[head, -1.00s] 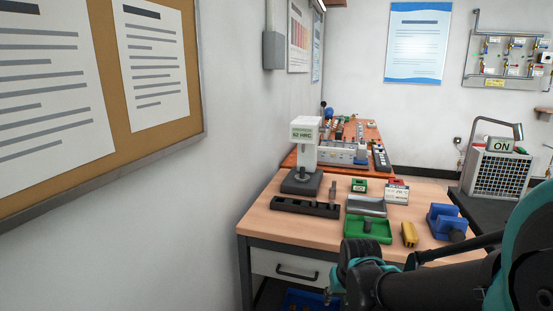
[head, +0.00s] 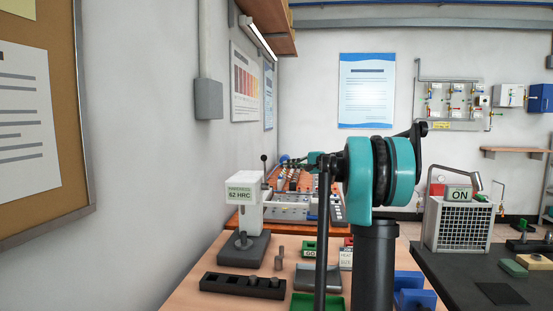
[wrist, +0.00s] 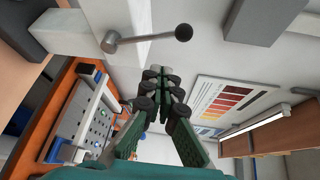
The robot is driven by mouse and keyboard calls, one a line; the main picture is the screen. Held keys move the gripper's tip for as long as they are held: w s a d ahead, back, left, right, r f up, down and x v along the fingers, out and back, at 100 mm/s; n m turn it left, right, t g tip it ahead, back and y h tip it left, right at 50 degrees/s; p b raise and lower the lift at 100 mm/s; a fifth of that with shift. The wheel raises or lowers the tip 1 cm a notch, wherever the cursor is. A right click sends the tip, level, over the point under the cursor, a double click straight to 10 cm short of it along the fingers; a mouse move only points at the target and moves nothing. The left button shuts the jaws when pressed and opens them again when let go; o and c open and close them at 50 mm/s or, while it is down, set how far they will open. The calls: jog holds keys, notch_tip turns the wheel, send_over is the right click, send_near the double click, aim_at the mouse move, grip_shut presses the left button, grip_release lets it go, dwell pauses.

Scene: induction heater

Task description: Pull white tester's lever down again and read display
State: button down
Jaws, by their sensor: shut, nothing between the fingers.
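The white tester (head: 248,214) stands on its dark base at the left of the wooden bench. Its display (head: 240,193) reads 62 HRC. A small grey piece (head: 243,239) sits on the base under the head. The lever's black ball (head: 264,158) stands up above the tester's right side. In the wrist view, the lever's ball (wrist: 183,33) and rod (wrist: 147,39) extend from a round hub on the white body.
The wall is close on the left. A heater unit (head: 458,225) marked ON stands right, on a dark bench.

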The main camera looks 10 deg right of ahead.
jog(key=w+d+r, duration=0.2)
send_over(265, 173)
jog(key=d, duration=0.3)
jog(key=shift+s+a+f+m, duration=0.2)
jog(key=shift+s+m, duration=0.1)
jog(key=shift+s+t, duration=0.1)
jog(key=shift+t, duration=0.2)
